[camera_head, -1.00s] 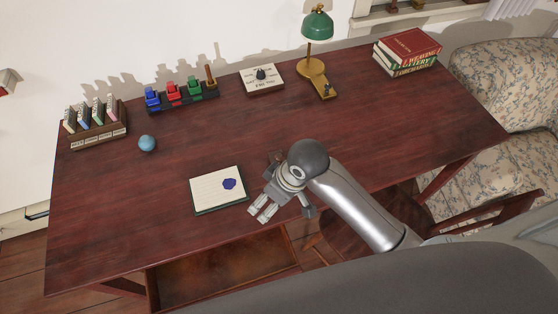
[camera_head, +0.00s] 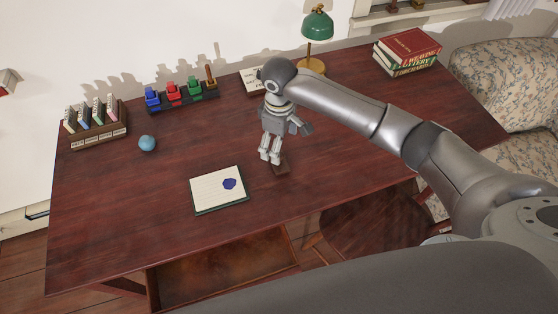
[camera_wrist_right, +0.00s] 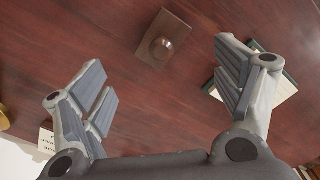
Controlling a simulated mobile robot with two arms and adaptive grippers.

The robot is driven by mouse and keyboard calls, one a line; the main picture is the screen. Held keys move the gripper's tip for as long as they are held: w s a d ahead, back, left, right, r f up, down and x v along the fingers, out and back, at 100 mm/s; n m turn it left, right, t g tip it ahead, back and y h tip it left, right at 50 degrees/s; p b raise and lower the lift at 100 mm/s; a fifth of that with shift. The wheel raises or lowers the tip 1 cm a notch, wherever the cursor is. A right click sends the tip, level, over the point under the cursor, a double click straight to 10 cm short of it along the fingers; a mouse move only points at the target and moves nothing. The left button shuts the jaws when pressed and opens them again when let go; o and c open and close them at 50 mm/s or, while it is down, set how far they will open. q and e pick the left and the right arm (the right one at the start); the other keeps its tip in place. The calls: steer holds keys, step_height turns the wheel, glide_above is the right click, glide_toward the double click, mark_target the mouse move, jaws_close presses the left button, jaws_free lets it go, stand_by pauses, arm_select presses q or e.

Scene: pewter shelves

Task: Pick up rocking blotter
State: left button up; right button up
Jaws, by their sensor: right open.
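The rocking blotter is a small brown wooden block with a round knob on top. It lies on the dark red desk (camera_head: 130,220), and its front part (camera_head: 282,170) shows just right of my right gripper's fingers in the head view. My right gripper (camera_head: 270,157) points down above the desk beside it, hiding part of it. In the right wrist view the whole blotter (camera_wrist_right: 160,38) lies beyond the gap between the open, empty fingers (camera_wrist_right: 165,85), apart from both. My left gripper is not in view.
A writing pad with a blue blot (camera_head: 219,190) lies left of the gripper. A blue ball (camera_head: 147,144), stamp rack (camera_head: 183,97) and card holder (camera_head: 98,131) stand further left. A green lamp (camera_head: 317,27) and books (camera_head: 408,50) are at the back. Clear desk lies between.

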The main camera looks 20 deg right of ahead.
step_height(320, 180, down, 8)
steer(key=shift+a+r+p, duration=0.1)
steer(key=shift+r+p, duration=0.05)
steer(key=shift+p, duration=0.35)
steer(key=shift+c, duration=0.4)
